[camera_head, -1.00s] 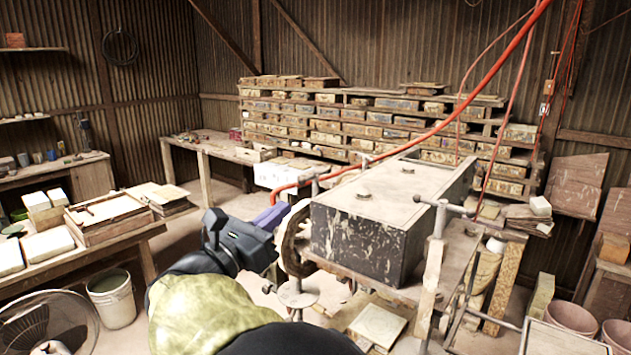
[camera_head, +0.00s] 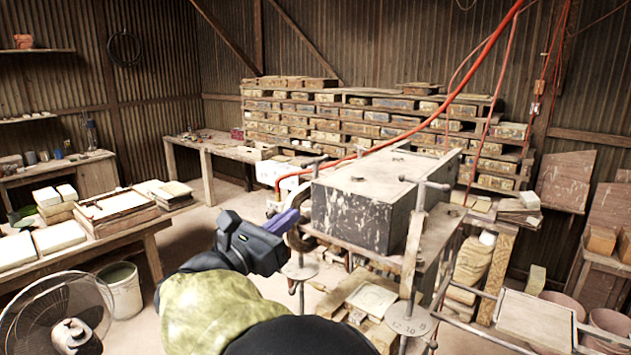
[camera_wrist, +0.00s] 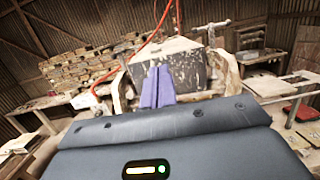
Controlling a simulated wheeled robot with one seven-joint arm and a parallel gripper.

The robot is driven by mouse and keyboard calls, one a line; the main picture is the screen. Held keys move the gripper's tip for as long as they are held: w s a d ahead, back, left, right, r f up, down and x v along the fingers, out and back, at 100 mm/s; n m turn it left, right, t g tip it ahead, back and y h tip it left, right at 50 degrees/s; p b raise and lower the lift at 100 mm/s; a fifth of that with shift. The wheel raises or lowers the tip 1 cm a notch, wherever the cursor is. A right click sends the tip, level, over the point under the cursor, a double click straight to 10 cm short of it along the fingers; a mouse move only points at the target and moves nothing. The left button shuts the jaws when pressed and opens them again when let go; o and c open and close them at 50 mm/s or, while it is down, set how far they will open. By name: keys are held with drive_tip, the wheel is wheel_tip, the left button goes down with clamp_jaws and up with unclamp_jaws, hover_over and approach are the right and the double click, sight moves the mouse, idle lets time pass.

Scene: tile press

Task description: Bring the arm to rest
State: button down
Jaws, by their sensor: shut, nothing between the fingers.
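My gripper (camera_head: 288,221) is in the lower middle of the head view, on the end of my arm. Its purple fingers point up and to the right, towards the tile press (camera_head: 360,205), a stained dark box on a bench. In the wrist view the two fingers (camera_wrist: 157,88) stand side by side, shut with nothing between them. The press (camera_wrist: 185,62) shows behind them there.
A wooden table (camera_head: 125,236) with pale tiles stands at the left. A white bucket (camera_head: 121,290) and a fan (camera_head: 60,315) are on the floor below it. Shelves of moulds (camera_head: 350,125) line the back. A red hose (camera_head: 455,85) hangs over the press. Floor shows left of my gripper.

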drive_tip(key=s+d+f+m+g+y+b, duration=0.15)
drive_tip(key=d+f+m+g, duration=0.3)
drive_tip(key=d+f, duration=0.5)
drive_tip(key=s+d+f+m+g+y+b, duration=0.1)
drive_tip(key=d+f+m+g+y+b, duration=0.15)
drive_tip(key=d+f+g, duration=0.7)
drive_tip(key=s+d+f+m+y+b, duration=0.1)
drive_tip(key=s+f+m+y+b, duration=0.1)
drive_tip(key=s+f+m+y, duration=0.2)
drive_tip(key=s+f+m+t+y+b, duration=0.1)
drive_tip(key=s+f+m+y+b, duration=0.2)
drive_tip(key=s+f+m, duration=0.6)
drive_tip(key=shift+s+d+f+m+y, duration=0.4)
drive_tip(key=shift+f+m+y, duration=0.5)
drive_tip(key=shift+f+m, duration=3.25)
drive_tip(key=shift+f, duration=0.15)
drive_tip(key=shift+a, duration=0.1)
